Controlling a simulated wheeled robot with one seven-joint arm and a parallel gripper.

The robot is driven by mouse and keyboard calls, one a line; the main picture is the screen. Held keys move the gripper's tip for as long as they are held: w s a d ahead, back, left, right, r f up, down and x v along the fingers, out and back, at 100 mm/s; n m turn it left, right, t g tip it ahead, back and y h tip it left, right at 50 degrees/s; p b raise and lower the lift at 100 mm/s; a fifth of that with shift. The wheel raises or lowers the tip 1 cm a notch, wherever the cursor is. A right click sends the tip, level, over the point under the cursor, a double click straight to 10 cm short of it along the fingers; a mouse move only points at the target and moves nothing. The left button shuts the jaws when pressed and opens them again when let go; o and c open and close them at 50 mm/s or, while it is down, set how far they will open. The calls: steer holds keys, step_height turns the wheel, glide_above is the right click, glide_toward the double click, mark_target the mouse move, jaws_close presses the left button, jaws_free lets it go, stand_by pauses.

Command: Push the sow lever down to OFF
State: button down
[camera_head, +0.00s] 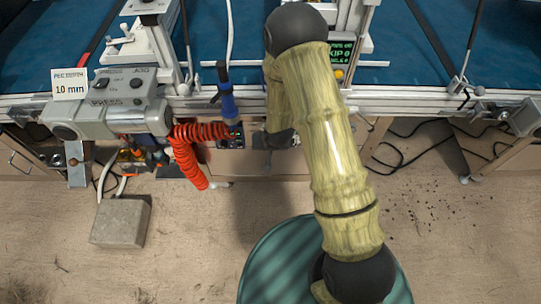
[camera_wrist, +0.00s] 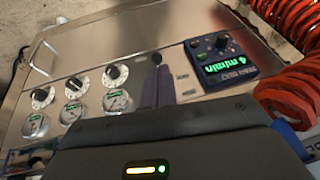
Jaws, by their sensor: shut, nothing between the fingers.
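The sow lever (camera_wrist: 157,58) shows in the wrist view as a small dark knob on the metal control panel, just beyond my fingertips. Its lower part is hidden behind the fingers, so its setting cannot be told. My gripper (camera_wrist: 158,75) is shut and empty, with its two grey-purple fingers together and pointing at the panel beside or against the lever; contact cannot be told. Two small label plates (camera_wrist: 185,84) lie right of the fingers, too small to read. In the head view my arm covers the lever and fingertips.
Left of the lever are several knobs (camera_wrist: 115,75) and gauges (camera_wrist: 117,101). A blue display box (camera_wrist: 222,65) is on its right, near an orange coiled hose (camera_wrist: 287,105). In the head view, a concrete block (camera_head: 121,221) lies on the floor at left.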

steer(key=s+d+r+p, duration=0.1)
steer(key=s+r, duration=0.5)
steer(key=s, duration=0.4)
steer(key=shift+d+r, duration=0.3)
steer(key=shift+r, duration=0.1)
steer(key=shift+s, duration=0.1)
